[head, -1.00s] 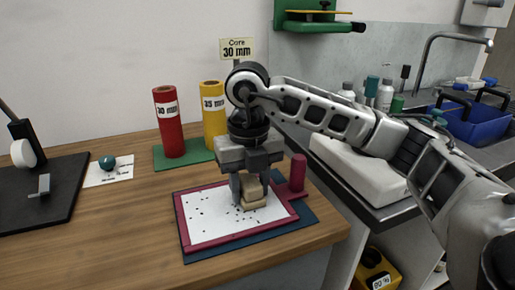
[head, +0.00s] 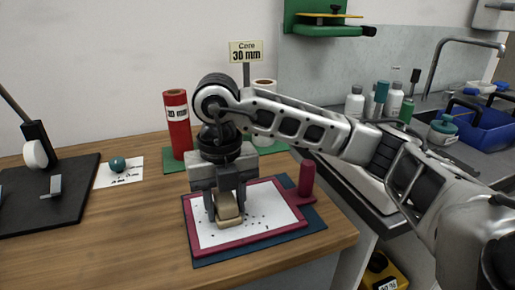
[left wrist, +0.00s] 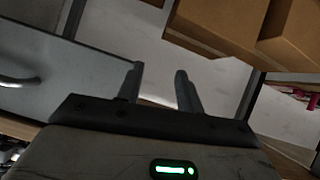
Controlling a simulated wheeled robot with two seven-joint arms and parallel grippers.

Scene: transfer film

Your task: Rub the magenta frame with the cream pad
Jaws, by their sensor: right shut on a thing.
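The magenta frame (head: 285,232) lies flat on a dark blue mat (head: 312,225) on the wooden table. It borders a white sheet (head: 262,205) with small dark specks, and an upright magenta handle (head: 306,178) stands at its right. My right gripper (head: 225,203) points down over the left part of the sheet, shut on the cream pad (head: 229,215). The pad appears to touch the sheet, but its underside is hidden. My left gripper (left wrist: 158,85) shows only in the left wrist view, open and empty, away from the frame.
A black board (head: 45,205) and teal ball (head: 117,164) are left. The sink counter with bottles is right. The table's front left is clear.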

